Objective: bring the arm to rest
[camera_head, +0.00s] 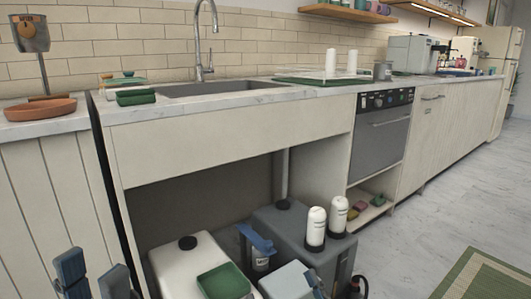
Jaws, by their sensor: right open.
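My left gripper (93,268) is at the bottom left edge of the head view. Its two dark fingers, one bluish and one grey, point up and stand apart with nothing visible between them. Its lower part is cut off by the frame. It is in front of the pale panels, left of the open space under the sink.
A counter with a sink (225,89) runs along the wall. The floor (415,225) at right is clear beside a mat (480,280).

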